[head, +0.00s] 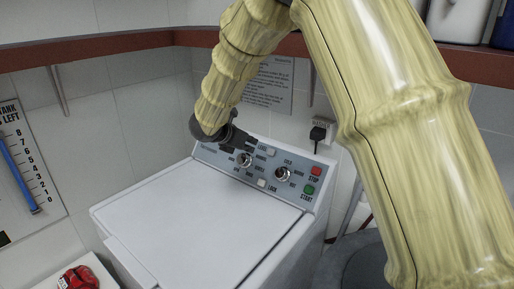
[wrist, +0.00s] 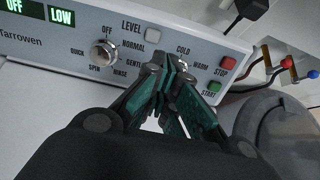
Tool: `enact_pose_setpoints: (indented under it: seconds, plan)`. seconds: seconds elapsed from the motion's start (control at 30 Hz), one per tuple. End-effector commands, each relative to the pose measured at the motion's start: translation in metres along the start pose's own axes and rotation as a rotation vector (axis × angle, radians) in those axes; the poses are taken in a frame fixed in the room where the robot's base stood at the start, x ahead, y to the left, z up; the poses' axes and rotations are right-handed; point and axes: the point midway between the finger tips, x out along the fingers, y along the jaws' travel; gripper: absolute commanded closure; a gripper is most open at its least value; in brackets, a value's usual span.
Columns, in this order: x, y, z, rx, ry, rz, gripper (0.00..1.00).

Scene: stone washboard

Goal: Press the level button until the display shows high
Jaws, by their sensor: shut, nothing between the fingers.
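The white washing machine has a grey control panel (head: 260,168) along its back. In the wrist view the level button (wrist: 153,35) is a small pale square right of the word LEVEL. The display (wrist: 62,17) is at the upper left and reads LOW, with OFF beside it. My gripper (wrist: 168,62) is shut and empty, its fingertips below and slightly right of the level button in that view. Whether the tips touch the panel cannot be told. In the head view my gripper (head: 240,143) is over the panel's left part and hides the display.
A dial (wrist: 103,52) is left of my fingers, and another (head: 283,174) is partly hidden by them in the wrist view. Red stop (wrist: 227,63) and green start (wrist: 214,87) buttons are at the right. A lock button (head: 262,183) sits low. The lid (head: 200,220) is clear.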

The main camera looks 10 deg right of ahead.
Motion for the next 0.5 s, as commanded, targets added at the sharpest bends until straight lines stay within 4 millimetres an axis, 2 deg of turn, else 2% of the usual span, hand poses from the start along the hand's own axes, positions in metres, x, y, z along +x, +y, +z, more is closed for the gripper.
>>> enact_pose_setpoints:
  seconds: [0.1,0.2,0.5]
  plan:
    - [0.029,0.008,-0.002,-0.007,0.009,-0.01,1.0]
    - [0.049,0.01,-0.002,-0.008,0.011,-0.012,1.0]
    - [0.084,0.001,0.001,-0.001,0.004,-0.008,1.0]
